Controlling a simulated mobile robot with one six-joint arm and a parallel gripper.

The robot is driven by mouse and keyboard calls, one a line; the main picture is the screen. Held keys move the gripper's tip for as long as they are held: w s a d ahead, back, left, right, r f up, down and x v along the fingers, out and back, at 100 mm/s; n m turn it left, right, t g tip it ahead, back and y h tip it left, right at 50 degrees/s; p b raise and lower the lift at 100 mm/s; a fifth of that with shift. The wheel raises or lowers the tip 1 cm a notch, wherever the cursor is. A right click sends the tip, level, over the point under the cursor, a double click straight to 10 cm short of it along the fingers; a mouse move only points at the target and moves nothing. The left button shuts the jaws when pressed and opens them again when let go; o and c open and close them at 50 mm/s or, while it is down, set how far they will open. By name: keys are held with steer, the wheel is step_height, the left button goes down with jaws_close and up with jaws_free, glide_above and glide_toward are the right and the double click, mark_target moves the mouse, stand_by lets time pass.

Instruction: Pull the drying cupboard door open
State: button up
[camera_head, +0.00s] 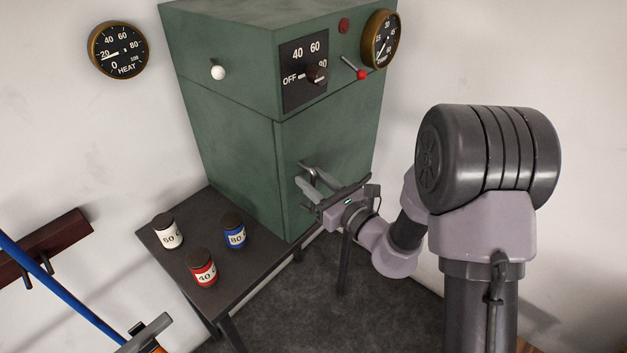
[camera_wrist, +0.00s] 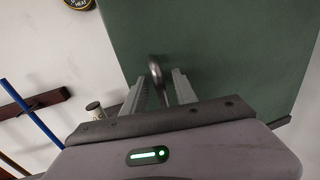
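The green drying cupboard (camera_head: 225,75) stands against the back wall. Its door (camera_head: 335,130) is the lower front panel and looks closed, flush with the body. A metal bar handle (camera_head: 308,168) sits on the door and also shows in the wrist view (camera_wrist: 156,72). My gripper (camera_head: 311,179) is at the handle, pointing at the door. In the wrist view its two grey fingers (camera_wrist: 159,84) are apart, with the handle between them and visible gaps on both sides. The lower part of the handle is hidden behind my gripper's body.
A dark table (camera_head: 190,255) left of the door holds a white jar (camera_head: 167,232), a red jar (camera_head: 201,270) and a blue jar (camera_head: 235,233). A red-tipped lever (camera_head: 355,69) juts out above the door. Open floor (camera_head: 345,310) lies in front.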

steer(key=shift+c, duration=0.2)
jaws_close()
stand_by(1.2)
